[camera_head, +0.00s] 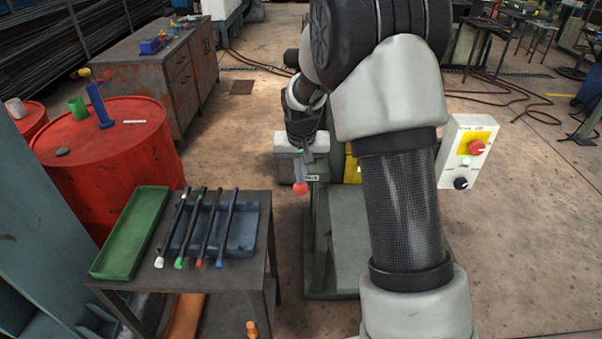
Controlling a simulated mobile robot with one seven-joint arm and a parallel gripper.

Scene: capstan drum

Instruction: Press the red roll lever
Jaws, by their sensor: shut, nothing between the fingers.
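The roll lever shows as a red ball knob (300,188) on a short grey arm, at the front of a grey machine (335,240) in the middle of the view. My gripper (303,152) is shut and empty. In the picture it is just above the red knob, close to the lever's grey arm; I cannot tell whether it touches it. My own arm hides much of the machine and whatever lies behind it.
A control box (467,152) with a red knob on yellow stands right of my arm. At left, a small table holds a green tray (132,232) and a blue tray (240,228) with several rods. Red drums (105,165) and a rusty cabinet (160,75) stand behind.

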